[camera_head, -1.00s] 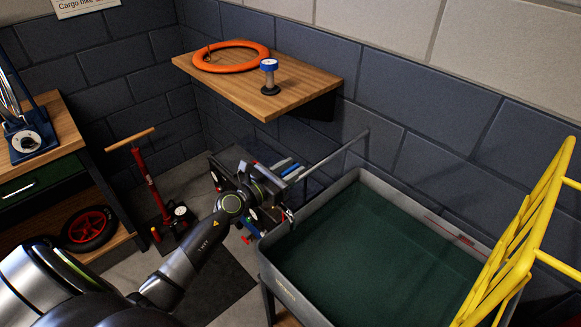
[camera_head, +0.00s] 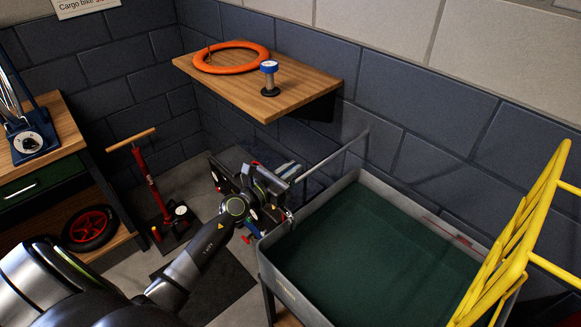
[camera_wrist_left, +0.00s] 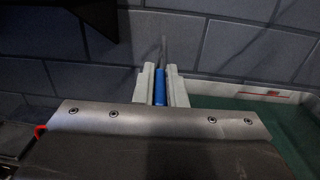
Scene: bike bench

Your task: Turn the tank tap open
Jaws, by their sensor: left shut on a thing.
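The tank (camera_head: 284,291) is a grey tub with a dark green inside, standing right of centre in the head view. My left gripper (camera_head: 287,171) is beyond its back left corner. In the left wrist view my two pale fingers (camera_wrist_left: 160,88) are shut on a slim blue handle (camera_wrist_left: 160,87), which looks like the tap's lever. A thin grey pipe (camera_wrist_left: 163,48) shows behind it. In the head view the pipe (camera_head: 335,158) runs near the tank's back corner. The tap's body is hidden behind my gripper. My right gripper is out of view.
A wooden wall shelf (camera_head: 300,85) with an orange ring (camera_head: 205,66) and a blue-topped part (camera_head: 269,78) hangs above. A red floor pump (camera_head: 152,190) stands left. A yellow frame (camera_head: 530,230) rises at the tank's right.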

